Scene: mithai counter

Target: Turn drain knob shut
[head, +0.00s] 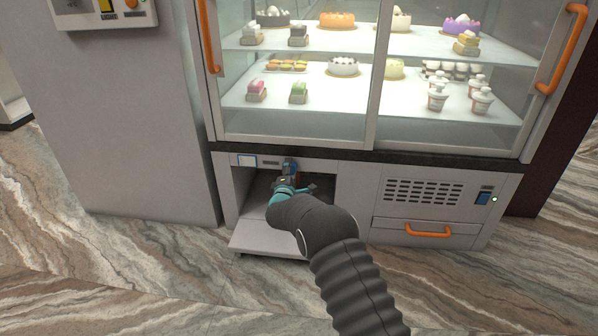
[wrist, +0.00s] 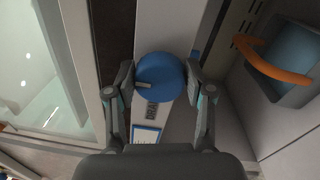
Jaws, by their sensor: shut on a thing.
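The drain knob (wrist: 160,78) is a round blue knob with a small pale pointer mark, seen face-on in the wrist view. In the head view the blue knob (head: 290,165) shows at the top edge of the open compartment under the display case, partly hidden by my gripper. My gripper (wrist: 160,80) has one finger on each side of the knob and is shut on it. In the head view my gripper (head: 286,180) reaches up to the knob from below. A dark label plate and a blue-framed card (wrist: 147,134) sit beside the knob.
The open compartment (head: 250,205) has a lowered flap (head: 262,240) in front. A glass case (head: 300,110) of sweets stands above. An orange-handled drawer (head: 428,231) and a blue switch (head: 483,198) are to the right. Marbled floor lies clear in front.

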